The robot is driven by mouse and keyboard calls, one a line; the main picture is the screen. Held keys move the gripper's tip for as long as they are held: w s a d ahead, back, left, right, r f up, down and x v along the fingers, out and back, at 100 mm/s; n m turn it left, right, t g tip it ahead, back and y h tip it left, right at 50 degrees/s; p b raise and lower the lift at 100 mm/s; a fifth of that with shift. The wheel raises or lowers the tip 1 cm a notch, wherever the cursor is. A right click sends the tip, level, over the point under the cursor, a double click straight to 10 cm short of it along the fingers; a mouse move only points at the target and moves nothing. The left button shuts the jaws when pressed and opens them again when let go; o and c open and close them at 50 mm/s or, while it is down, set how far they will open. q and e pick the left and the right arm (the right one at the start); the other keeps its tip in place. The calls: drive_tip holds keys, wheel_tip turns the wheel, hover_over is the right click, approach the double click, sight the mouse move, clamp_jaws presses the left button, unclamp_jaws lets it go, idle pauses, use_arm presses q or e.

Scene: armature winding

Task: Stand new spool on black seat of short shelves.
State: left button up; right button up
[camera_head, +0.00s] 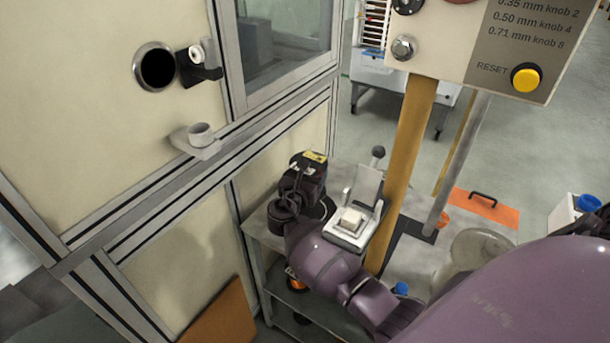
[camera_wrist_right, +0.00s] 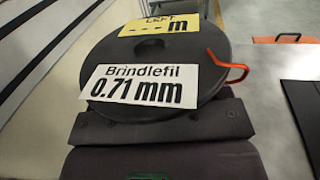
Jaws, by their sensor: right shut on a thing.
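A black spool (camera_wrist_right: 150,62) with a white "Brindlefil 0.71 mm" label fills the middle of the right wrist view. An orange clip or wire end sticks out at its right. My right gripper (camera_head: 300,212) reaches over the left end of the short shelves (camera_head: 257,237) in the head view and is shut on the spool; its dark parts merge with the black things there. The fingertips are hard to make out. The black seat cannot be told apart from these dark shapes. My left gripper is not in view.
A white device with a lever (camera_head: 352,222) stands on the shelves, close right of my wrist. The pale cabinet (camera_head: 175,250) stands close at the left. An orange panel (camera_head: 480,208) lies at the right.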

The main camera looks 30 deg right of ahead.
drive_tip(key=shift+f+b, duration=0.95)
drive_tip(key=shift+f, duration=0.25)
wheel_tip(320, 180, down, 3)
drive_tip(key=b, duration=0.2)
drive_tip(key=shift+f+b, duration=0.1)
drive_tip(key=shift+b, duration=0.2)
drive_tip(key=shift+f, duration=0.3)
drive_tip(key=shift+r, duration=0.1)
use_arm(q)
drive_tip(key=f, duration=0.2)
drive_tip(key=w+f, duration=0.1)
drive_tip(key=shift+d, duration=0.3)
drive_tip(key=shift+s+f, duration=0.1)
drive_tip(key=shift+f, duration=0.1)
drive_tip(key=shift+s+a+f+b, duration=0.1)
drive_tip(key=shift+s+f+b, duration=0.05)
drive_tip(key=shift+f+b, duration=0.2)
use_arm(e)
drive_tip(key=shift+f, duration=0.2)
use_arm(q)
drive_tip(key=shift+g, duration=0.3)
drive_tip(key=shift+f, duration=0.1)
use_arm(e)
drive_tip(key=shift+f, duration=0.35)
